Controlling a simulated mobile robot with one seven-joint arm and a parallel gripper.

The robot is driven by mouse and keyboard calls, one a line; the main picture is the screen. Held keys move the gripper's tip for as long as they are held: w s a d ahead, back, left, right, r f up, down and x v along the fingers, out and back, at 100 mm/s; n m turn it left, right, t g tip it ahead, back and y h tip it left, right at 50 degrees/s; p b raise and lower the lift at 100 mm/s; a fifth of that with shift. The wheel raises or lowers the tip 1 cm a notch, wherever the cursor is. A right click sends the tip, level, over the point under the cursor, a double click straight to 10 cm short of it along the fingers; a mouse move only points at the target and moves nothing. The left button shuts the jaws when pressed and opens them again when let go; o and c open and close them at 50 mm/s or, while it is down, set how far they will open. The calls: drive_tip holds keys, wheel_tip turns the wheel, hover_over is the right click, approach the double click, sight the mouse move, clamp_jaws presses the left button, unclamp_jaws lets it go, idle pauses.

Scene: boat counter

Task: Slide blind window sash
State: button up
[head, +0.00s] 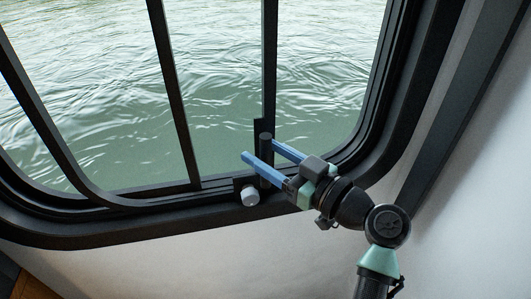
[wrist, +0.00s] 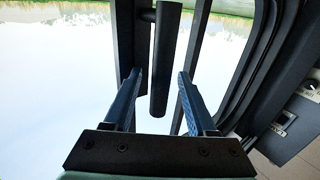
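The window sash (head: 269,60) has a dark vertical edge bar in the right half of the window, with a dark upright handle (head: 265,148) near its lower end. My gripper (head: 260,149) is at this handle, its blue fingers on either side of it. In the wrist view the dark cylindrical handle (wrist: 165,60) stands between the two fingers of my gripper (wrist: 159,74), with a visible gap on each side. The gripper is open and holds nothing. A pale round knob (head: 249,195) sits below the handle on the lower frame.
The dark window frame (head: 130,226) curves round the opening, with another vertical bar (head: 172,90) to the left. Water shows through the window. A white wall (head: 470,180) lies to the right.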

drive_tip(key=b+v, duration=0.3)
drive_tip(key=v, duration=1)
drive_tip(key=shift+a, duration=0.1)
